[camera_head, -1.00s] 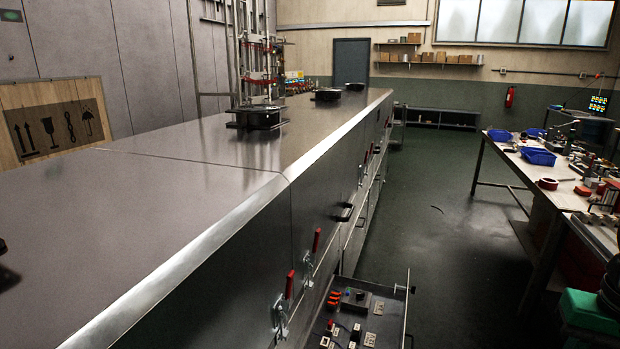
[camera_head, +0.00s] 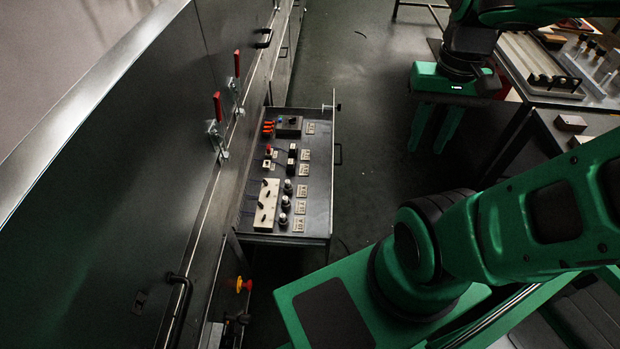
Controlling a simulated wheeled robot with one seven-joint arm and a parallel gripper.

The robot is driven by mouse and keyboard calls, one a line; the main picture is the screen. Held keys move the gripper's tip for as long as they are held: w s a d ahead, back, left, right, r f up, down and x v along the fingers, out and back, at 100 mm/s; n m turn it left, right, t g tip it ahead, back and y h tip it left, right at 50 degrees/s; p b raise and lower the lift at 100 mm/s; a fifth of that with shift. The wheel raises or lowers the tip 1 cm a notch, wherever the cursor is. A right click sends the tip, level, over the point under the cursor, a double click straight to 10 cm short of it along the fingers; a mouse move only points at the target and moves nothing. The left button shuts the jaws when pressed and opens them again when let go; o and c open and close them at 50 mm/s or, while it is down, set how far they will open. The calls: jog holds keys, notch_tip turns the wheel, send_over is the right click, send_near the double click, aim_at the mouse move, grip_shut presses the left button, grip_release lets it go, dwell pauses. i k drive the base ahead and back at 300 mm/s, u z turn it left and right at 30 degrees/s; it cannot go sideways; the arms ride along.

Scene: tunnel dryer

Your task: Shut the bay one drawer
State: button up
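A shallow dark drawer (camera_head: 321,168) stands pulled out from the side of the long steel dryer (camera_head: 130,175), left of centre. Inside it are switches, knobs, a cream block and small labels.
Two red-handled clamps (camera_head: 217,107) and a black handle (camera_head: 180,310) stick out from the dryer side. A yellow and red knob (camera_head: 240,284) is below the drawer. A cluttered workbench (camera_head: 540,105) is on the right. Open floor (camera_head: 365,190) lies right of the drawer.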

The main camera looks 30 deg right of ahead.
aim_at(248, 227)
jog(key=u, duration=0.95)
jog(key=k, duration=1.7)
jog(key=z, duration=0.95)
jog(key=i, duration=1)
jog(key=u, duration=0.05)
